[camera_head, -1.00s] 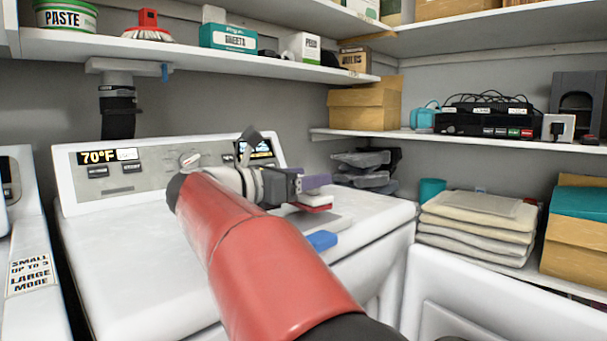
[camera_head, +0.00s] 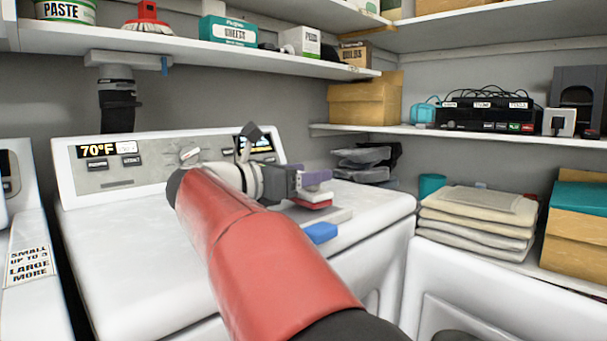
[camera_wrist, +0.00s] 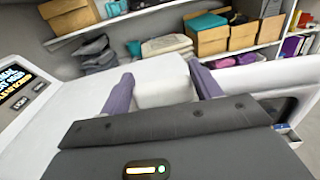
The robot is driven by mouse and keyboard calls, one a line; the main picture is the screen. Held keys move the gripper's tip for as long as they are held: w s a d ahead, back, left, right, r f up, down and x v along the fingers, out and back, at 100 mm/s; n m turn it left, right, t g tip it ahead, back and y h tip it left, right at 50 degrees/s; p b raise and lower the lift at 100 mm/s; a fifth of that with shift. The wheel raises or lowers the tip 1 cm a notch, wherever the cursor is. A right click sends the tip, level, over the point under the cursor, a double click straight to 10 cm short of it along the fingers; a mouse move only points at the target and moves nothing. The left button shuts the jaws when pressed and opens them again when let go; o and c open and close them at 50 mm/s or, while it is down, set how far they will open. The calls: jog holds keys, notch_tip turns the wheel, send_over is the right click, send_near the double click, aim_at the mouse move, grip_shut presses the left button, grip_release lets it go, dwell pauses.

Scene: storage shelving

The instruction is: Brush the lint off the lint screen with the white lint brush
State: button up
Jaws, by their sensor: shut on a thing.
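My gripper (camera_head: 316,178), with purple fingers, is over the top of the white machine. It is shut on a white block, taken to be the white lint brush (camera_wrist: 165,88), which fills the gap between the fingers in the wrist view. In the head view, the brush (camera_head: 309,195) shows as a white strip with red on its underside, below the fingers. A flat grey piece with a blue end, likely the lint screen (camera_head: 321,233), lies on the machine top just below and in front of the brush. I cannot tell whether brush and screen touch. The wrist view does not clearly show the screen.
The white machine (camera_head: 130,250) has a control panel at its back. Dark folded items (camera_head: 365,160) lie behind its right end. Folded cloths (camera_head: 480,218) and boxes sit on the right shelf. A shelf with a red brush (camera_head: 148,18) runs above. The machine top left of my arm is clear.

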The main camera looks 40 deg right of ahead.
jog(key=shift+f+b, duration=0.65)
jog(key=shift+b, duration=0.05)
jog(key=shift+a, duration=0.1)
